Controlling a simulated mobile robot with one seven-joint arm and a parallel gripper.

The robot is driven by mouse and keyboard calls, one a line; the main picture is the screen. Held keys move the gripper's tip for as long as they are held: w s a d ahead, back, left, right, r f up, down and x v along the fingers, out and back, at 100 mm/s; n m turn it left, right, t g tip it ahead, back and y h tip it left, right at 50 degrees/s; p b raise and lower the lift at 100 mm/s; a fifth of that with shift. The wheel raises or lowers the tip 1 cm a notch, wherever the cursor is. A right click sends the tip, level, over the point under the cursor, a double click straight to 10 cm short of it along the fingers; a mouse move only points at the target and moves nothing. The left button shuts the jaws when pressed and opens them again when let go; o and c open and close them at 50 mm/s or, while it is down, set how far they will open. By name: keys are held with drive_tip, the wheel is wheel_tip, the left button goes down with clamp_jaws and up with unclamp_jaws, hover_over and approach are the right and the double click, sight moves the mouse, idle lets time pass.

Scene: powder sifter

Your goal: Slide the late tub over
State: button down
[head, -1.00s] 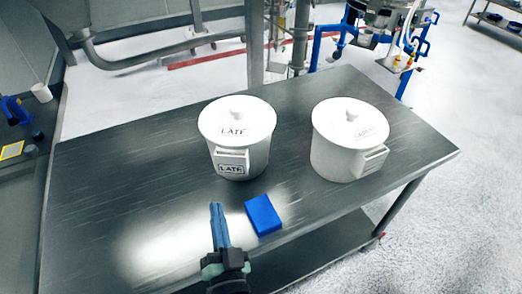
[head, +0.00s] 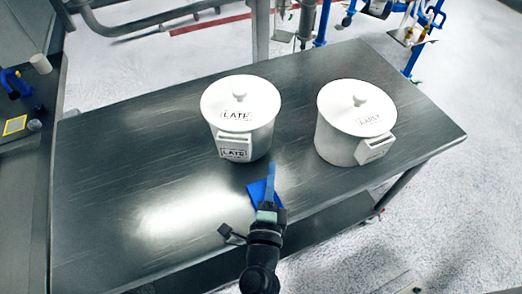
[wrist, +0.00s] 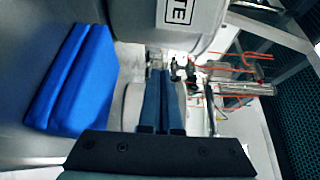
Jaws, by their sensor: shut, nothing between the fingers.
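The late tub (head: 246,144) is a white lidded pot with LATE labels on its lid and front tab, upright on the steel table. Its side and label also show at the top of the wrist view (wrist: 185,28). My gripper (head: 271,166) is shut and empty, its blue fingers upright in the head view, just in front and to the right of the late tub. The shut fingers also show in the wrist view (wrist: 160,75), with a gap between them and the tub. I cannot tell whether they touch anything.
A similar white tub labelled EARLY (head: 337,143) stands to the right, with a gap between the tubs. A blue block (head: 257,193) lies near the front edge, partly hidden by my gripper; it also shows in the wrist view (wrist: 75,80). The table's left side (head: 120,170) is clear.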

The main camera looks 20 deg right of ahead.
sight(253, 145)
drive_tip(key=w, duration=0.5)
drive_tip(key=shift+w+d, duration=0.1)
drive_tip(key=shift+d, duration=0.1)
drive_tip(key=shift+w+a, duration=0.2)
drive_tip(key=shift+w, duration=0.35)
drive_tip(key=shift+w+a+p, duration=0.15)
drive_tip(key=shift+w+a, duration=0.15)
drive_tip(key=shift+w, duration=0.55)
drive_tip(key=shift+w+a+p, duration=0.15)
drive_tip(key=shift+w+a, duration=0.1)
drive_tip(key=shift+w, duration=0.55)
drive_tip(key=shift+s+d, duration=0.1)
drive_tip(key=shift+s, duration=0.05)
